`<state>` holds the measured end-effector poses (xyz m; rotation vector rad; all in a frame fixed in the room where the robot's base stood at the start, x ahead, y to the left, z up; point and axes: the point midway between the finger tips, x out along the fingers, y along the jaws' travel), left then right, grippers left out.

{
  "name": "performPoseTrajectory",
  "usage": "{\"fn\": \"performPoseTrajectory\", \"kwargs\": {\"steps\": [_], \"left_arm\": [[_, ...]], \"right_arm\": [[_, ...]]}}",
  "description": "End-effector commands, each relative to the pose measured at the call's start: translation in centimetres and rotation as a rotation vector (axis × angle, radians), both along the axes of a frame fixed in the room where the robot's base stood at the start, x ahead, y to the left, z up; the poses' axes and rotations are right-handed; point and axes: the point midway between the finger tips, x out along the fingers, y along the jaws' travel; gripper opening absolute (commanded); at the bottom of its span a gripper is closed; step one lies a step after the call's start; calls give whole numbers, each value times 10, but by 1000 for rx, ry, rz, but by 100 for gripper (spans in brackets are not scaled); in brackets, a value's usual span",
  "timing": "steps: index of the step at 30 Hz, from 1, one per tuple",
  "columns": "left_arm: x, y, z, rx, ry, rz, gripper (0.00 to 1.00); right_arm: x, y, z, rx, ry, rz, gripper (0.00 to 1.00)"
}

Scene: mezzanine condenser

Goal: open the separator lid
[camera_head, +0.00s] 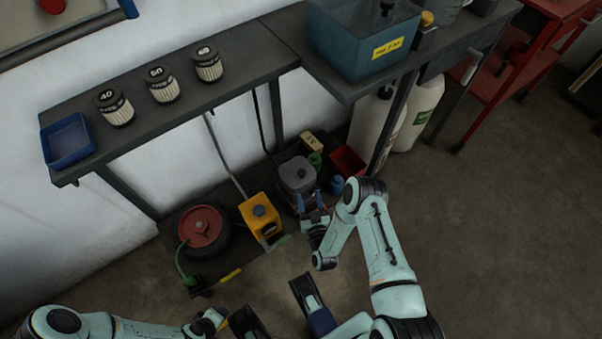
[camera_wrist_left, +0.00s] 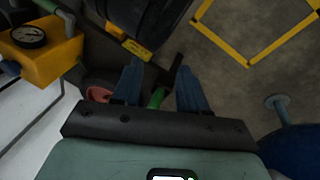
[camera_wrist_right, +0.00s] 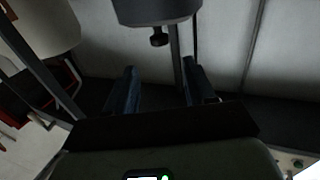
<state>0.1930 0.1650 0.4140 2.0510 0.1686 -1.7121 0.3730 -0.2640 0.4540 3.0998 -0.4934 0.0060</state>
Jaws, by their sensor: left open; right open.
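A grey canister with a grey lid and a small dark knob, which looks like the separator (camera_head: 298,176), stands on the low shelf in the head view. Its lid looks closed. In the right wrist view a grey rounded body with a black knob (camera_wrist_right: 158,38) shows at the top, picture-inverted, beyond the fingertips. My right gripper (camera_head: 311,203) is open and empty, close in front of the canister; its fingers (camera_wrist_right: 158,85) straddle empty space. I cannot tell whether it touches the canister. My left gripper (camera_head: 212,320) is low at bottom left, open and empty in the left wrist view (camera_wrist_left: 160,85).
A yellow box (camera_head: 262,217) with a gauge and a red-topped black drum (camera_head: 202,230) stand left of the canister. A red bin (camera_head: 348,161) and small bottles are to its right. The upper shelf (camera_head: 240,50) overhangs behind.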

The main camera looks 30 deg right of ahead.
Motion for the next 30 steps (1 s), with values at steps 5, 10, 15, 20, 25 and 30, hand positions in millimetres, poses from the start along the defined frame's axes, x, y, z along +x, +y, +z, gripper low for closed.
{"fn": "performPoseTrajectory", "kwargs": {"steps": [5,10,15,20,25,30], "left_arm": [[14,8,-12,19,-36,16,43],[17,14,-25,30,-37,26,43],[1,16,-39,29,16,27,43],[-6,17,-44,26,40,28,43],[-8,17,-45,26,46,28,43],[-8,17,-45,26,46,28,43]], "right_arm": [[38,-12,-1,0,-3,-1,54],[71,-23,-1,1,-3,0,54],[94,-30,-1,2,0,1,54],[105,-34,-1,3,1,1,54],[107,-34,0,3,3,1,54],[107,-34,0,3,3,1,44]]}}
